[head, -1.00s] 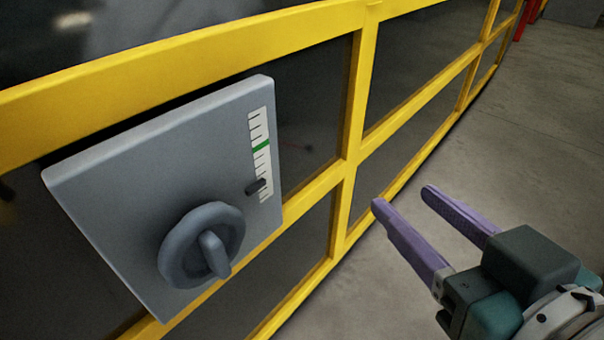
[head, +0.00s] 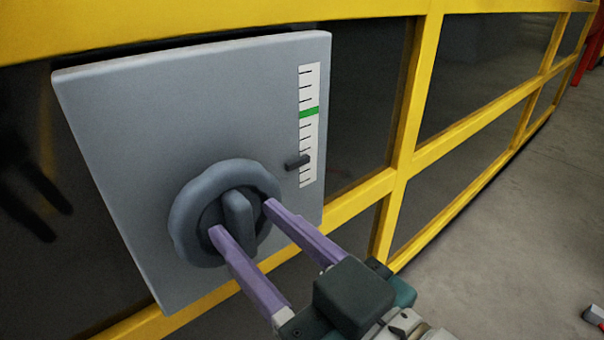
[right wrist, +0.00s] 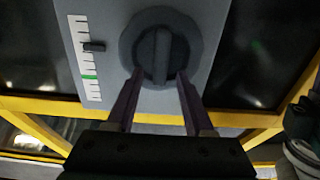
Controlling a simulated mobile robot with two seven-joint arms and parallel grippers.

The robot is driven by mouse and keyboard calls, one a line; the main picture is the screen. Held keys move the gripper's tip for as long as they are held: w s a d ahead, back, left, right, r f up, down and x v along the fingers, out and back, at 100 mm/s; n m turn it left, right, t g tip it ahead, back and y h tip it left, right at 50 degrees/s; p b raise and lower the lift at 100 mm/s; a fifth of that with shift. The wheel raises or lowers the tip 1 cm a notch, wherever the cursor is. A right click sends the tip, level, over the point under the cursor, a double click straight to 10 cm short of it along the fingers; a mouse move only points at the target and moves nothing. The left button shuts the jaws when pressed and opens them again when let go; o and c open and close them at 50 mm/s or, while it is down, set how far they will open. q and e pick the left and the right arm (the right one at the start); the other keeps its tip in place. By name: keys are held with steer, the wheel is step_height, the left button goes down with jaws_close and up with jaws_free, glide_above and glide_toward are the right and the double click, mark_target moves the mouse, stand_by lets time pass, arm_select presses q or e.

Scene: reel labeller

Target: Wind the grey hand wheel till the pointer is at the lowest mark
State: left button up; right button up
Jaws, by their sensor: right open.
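The grey hand wheel (head: 192,228) is a round rim with a raised upright bar (head: 239,222) across its middle, on a grey panel (head: 180,110). It also shows in the right wrist view (right wrist: 127,45). The dark pointer (head: 297,161) stands at the white scale (head: 309,85), below the green mark (head: 309,112) and above the scale's bottom end. My right gripper (head: 241,218) is open, its purple fingers on either side of the bar. A gap shows between bar and fingers in the right wrist view (right wrist: 160,73). My left gripper is not in view.
A yellow frame (head: 400,165) with dark panes surrounds the grey panel and runs back to the right.

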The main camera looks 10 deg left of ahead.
steer(key=shift+w+a, duration=0.3)
steer(key=shift+a, duration=0.1)
steer(key=shift+c, duration=0.3)
jaws_close()
